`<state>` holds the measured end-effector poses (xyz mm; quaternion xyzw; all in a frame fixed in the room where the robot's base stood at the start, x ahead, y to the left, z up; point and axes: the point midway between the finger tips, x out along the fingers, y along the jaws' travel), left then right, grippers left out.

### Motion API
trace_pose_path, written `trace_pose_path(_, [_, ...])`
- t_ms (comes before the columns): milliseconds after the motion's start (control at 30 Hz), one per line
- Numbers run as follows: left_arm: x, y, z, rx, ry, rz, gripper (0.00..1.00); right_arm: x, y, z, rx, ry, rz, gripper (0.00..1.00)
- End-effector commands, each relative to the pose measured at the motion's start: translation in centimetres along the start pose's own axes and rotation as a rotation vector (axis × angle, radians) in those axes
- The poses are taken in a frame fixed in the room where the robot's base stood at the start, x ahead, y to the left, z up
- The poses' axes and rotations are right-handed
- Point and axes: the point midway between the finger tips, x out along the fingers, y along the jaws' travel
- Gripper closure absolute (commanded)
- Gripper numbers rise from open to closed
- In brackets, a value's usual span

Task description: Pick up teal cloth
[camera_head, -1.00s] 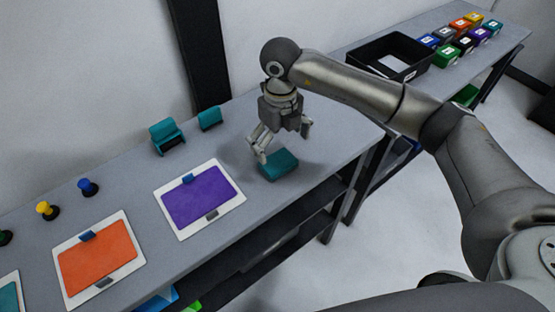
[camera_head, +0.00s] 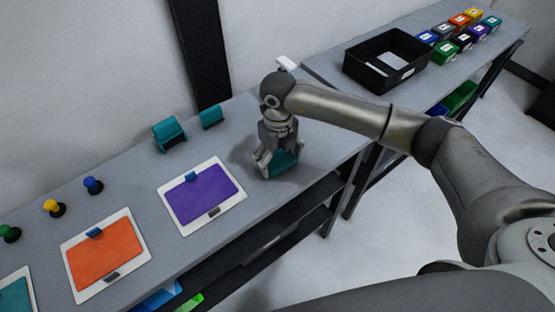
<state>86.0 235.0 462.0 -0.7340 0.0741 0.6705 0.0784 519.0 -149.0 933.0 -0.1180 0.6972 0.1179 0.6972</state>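The teal cloth (camera_head: 286,161) is a small folded block on the grey table, right of the purple panel. My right gripper (camera_head: 276,168) is down at the cloth, pointing downward, with its fingers spread around or beside it. The gripper covers the cloth's left and back parts, and I cannot tell whether the fingers touch it. My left gripper is not in view.
White-framed purple (camera_head: 204,194) and orange (camera_head: 104,254) panels lie to the left. Teal holders (camera_head: 168,135) stand at the back, and several coloured knobs (camera_head: 92,185) at the far left. A black bin (camera_head: 387,84) and several coloured boxes (camera_head: 462,42) stand on the further table.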

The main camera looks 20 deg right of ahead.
Motion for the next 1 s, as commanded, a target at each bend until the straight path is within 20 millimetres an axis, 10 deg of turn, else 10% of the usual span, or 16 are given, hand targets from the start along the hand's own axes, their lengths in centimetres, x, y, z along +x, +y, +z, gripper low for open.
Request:
trace_pose_path(567, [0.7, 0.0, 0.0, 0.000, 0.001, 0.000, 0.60, -0.8, 0.0, 0.1, -0.001, -0.002, 0.000, 0.38])
trace_pose_path(1000, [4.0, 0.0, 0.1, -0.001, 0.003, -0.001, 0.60, -8.7, 1.5, -4.5, -0.005, -0.008, -0.002, 0.38])
